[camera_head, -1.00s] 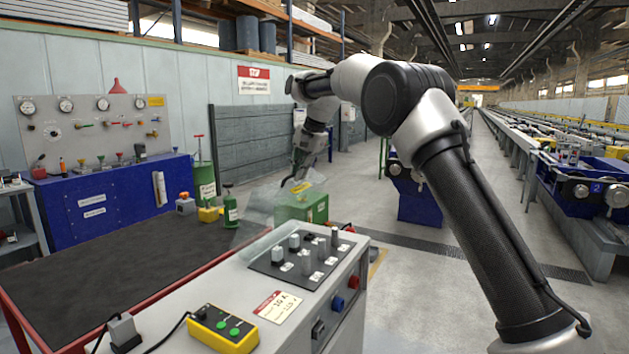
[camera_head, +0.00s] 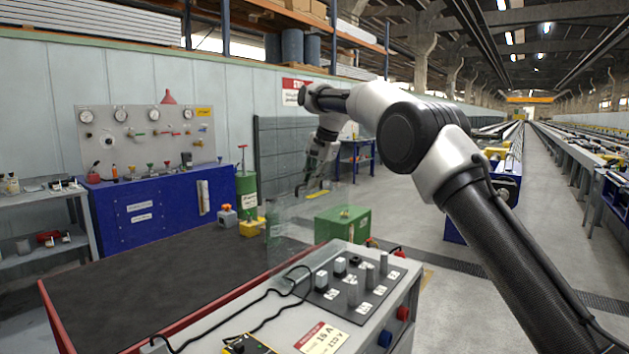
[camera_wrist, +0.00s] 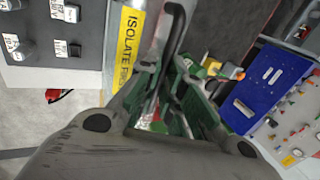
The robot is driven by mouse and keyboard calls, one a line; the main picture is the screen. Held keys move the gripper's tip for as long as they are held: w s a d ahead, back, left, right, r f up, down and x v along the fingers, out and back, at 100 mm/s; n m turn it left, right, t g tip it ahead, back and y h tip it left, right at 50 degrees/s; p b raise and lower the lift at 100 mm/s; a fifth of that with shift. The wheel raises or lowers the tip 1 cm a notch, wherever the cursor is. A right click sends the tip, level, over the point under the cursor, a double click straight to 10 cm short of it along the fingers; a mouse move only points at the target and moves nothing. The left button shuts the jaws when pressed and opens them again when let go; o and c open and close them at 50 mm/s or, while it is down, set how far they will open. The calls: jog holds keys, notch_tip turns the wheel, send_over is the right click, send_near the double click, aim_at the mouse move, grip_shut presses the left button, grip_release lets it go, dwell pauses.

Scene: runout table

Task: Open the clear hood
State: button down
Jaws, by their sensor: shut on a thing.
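The clear hood (camera_head: 293,232) stands raised and tilted above the control panel of the grey console. Its see-through outline is faint, so its exact angle is hard to tell. In the wrist view its yellow label (camera_wrist: 129,45) shows, reading "ISOLATE FIR…". My gripper (camera_head: 312,189) is at the hood's upper part, well above the console. In the wrist view my gripper (camera_wrist: 175,95) is shut beside a dark bar (camera_wrist: 174,35), which looks like the hood's handle. The fingers partly hide the contact.
Under the hood is a dark switch panel (camera_head: 352,287) with several knobs. A green box (camera_head: 341,226) stands behind the console. A dark-topped, red-edged table (camera_head: 160,275) lies to the left. A blue bench (camera_head: 150,212) stands farther back. Open floor lies to the right.

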jog(key=shift+a+r, duration=0.1)
jog(key=c, duration=1.5)
grip_release()
jog(key=shift+c, duration=0.2)
jog(key=v, duration=1.2)
